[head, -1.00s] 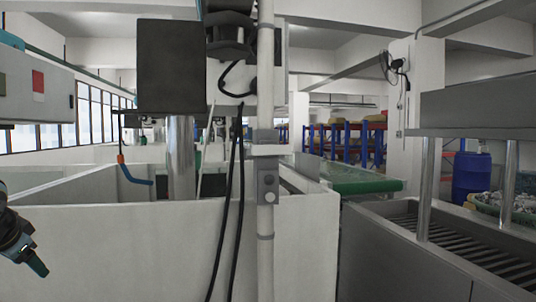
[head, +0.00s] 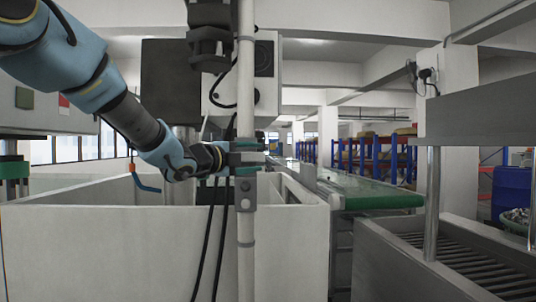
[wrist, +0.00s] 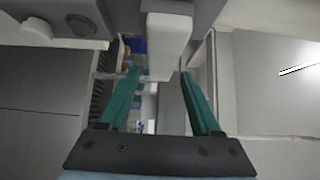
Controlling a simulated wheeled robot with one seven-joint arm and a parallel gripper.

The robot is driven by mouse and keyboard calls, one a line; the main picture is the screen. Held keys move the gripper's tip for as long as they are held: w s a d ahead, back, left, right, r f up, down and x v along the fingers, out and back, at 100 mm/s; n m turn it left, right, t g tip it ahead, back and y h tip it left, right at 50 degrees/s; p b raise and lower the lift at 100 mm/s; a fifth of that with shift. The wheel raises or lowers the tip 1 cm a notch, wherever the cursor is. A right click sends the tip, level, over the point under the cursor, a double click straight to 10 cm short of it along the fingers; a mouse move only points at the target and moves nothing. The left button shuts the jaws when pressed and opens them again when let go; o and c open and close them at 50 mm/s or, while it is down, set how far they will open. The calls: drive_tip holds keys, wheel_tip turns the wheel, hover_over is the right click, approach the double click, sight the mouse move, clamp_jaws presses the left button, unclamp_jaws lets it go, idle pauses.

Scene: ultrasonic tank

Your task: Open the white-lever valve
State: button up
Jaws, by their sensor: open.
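The white lever (wrist: 168,45) shows in the wrist view as a pale block at the top centre, reaching down between the fingertips. My gripper (wrist: 160,75) is open, with one green finger on each side of it; I cannot tell whether either finger touches it. In the head view my gripper (head: 262,158) reaches from the left to the upright white pipe (head: 246,90), with its fingers level with the lever, one above the other. The lever is mostly hidden by the fingers there. A grey fitting (head: 245,192) with round buttons sits on the pipe just below.
Black cables (head: 212,235) hang just left of the pipe. A white-walled tank (head: 120,250) stands below my arm. A green conveyor (head: 380,197) and a steel roller table (head: 400,265) are on the right. A dark box (head: 170,80) is behind my arm.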

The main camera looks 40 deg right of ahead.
drive_tip(key=d, duration=0.2)
drive_tip(key=d+p, duration=0.1)
drive_tip(key=d, duration=0.2)
drive_tip(key=shift+w+d+p, duration=0.3)
drive_tip(key=shift+d+p, duration=0.05)
drive_tip(key=shift+c, duration=0.2)
clamp_jaws()
